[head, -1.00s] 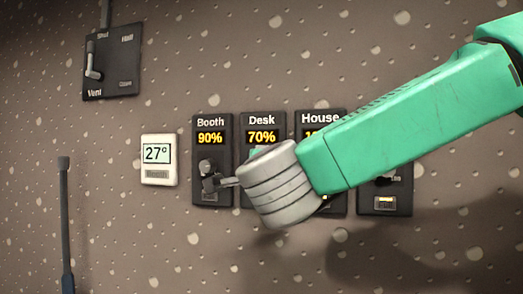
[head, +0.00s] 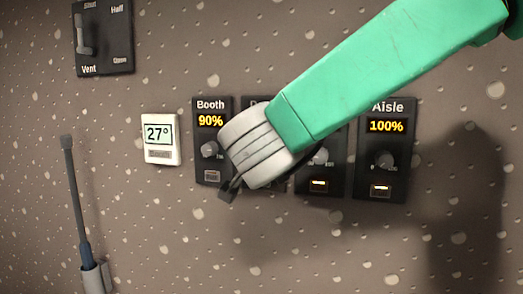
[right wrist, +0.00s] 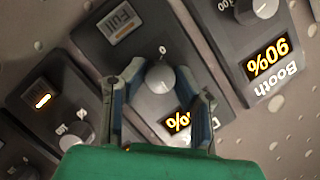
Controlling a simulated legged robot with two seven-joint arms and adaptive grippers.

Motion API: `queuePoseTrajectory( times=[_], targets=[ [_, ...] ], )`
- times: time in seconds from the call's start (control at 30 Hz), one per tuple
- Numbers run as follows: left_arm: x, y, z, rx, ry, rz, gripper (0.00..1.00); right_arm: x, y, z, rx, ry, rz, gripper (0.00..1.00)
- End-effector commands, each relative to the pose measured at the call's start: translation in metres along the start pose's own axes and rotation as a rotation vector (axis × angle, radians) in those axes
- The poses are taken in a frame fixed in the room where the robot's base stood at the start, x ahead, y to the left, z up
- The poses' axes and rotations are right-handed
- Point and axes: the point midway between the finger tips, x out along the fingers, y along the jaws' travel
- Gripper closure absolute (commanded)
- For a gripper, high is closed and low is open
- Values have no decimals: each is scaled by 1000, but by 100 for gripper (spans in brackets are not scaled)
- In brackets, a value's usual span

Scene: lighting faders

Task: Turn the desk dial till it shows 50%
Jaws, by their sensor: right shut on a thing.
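The desk fader panel (head: 262,102) is mostly hidden behind my right arm in the head view. Its grey dial (right wrist: 160,77) shows in the right wrist view, between the two fingers of my right gripper (right wrist: 157,72), which is shut on it. The desk readout (right wrist: 181,121) is lit yellow, but only its percent sign shows clearly; the number is hidden by my gripper. In the head view, only a dark part of my right gripper (head: 229,189) shows below the wrist. My left gripper is not in view.
The booth panel (head: 210,176), reading 90%, is close on the left. A partly covered panel (head: 318,188) and the aisle panel (head: 383,190), reading 100%, are on the right. A thermostat (head: 160,154) reads 27°. A vent switch (head: 103,40) is at upper left.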

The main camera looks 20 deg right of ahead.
Motion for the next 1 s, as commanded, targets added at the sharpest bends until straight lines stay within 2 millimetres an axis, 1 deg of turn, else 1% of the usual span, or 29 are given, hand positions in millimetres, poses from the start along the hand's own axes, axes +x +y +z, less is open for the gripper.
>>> queuePoseTrajectory(
  times=[0.03, 0.63, 0.67, 0.7, 1.0],
  targets=[
    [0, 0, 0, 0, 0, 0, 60, 0, 6, 7, -19, -15, 16, 100],
    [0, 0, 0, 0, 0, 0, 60, 1, 7, 7, -49, -17, 32, 100],
    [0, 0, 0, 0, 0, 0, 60, 1, 7, 7, -49, -17, 31, 64],
    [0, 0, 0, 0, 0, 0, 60, 1, 7, 6, -48, -16, 31, 55],
    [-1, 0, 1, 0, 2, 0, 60, -1, 3, 2, -44, -7, 23, 55]
  ],
)
